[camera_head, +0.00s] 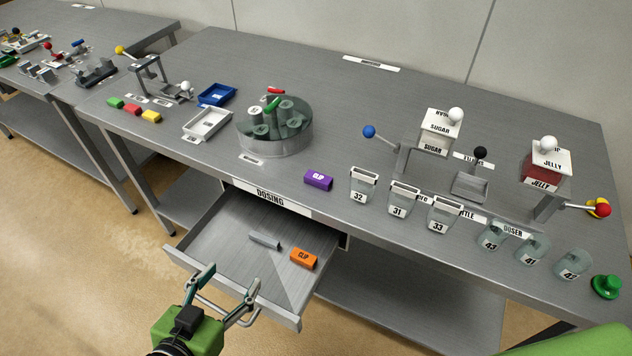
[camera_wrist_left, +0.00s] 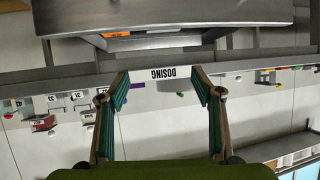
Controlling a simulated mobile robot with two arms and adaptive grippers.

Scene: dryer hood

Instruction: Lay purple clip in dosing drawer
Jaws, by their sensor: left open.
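The purple clip (camera_head: 318,180) lies on the table near its front edge, just behind and right of the DOSING label (camera_head: 271,197). The dosing drawer (camera_head: 205,248) is pulled open below the table edge. An orange clip (camera_head: 303,259) and a grey bar (camera_head: 264,240) lie inside it. My left gripper (camera_head: 228,283) is open and empty at the drawer's front edge, apart from the purple clip; whether it touches the drawer is unclear. In the left wrist view its fingers (camera_wrist_left: 162,88) are spread, with the drawer (camera_wrist_left: 160,16) above in the picture. My right gripper is not in view.
Numbered cups (camera_head: 404,198) stand right of the purple clip. A round glass holder (camera_head: 274,134) stands behind it, with white (camera_head: 207,124) and blue trays (camera_head: 217,95) to its left. Sugar (camera_head: 438,132) and jelly dispensers (camera_head: 545,168) stand at right. The drawer's left part is bare.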

